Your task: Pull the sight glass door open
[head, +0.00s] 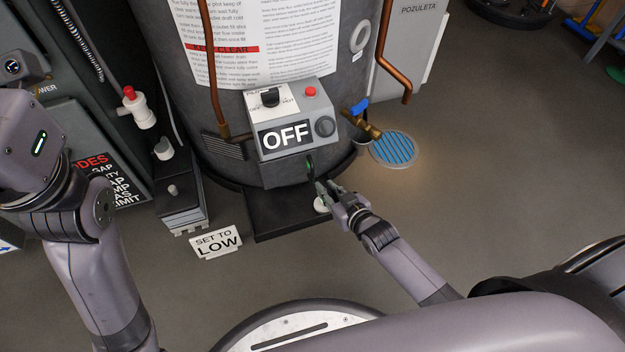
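The water heater's grey control box (287,125) bears an OFF sign, a black knob and a red button. At its lower right is a small dark round piece with a green tint (310,164), which may be the sight glass. I cannot clearly make out its door or whether it is ajar. My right gripper (325,187) is just below and right of this piece, fingers pointing up toward the box. The fingers look apart, with nothing visible between them. My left arm shows at the left, but its fingers are not visible.
A brass valve with a blue handle (360,107) and a copper pipe (390,60) are to the right. A blue floor drain (394,149) lies beyond. A "SET TO LOW" sign (216,242) is on the floor. A dark base plate (285,215) sticks out below the box.

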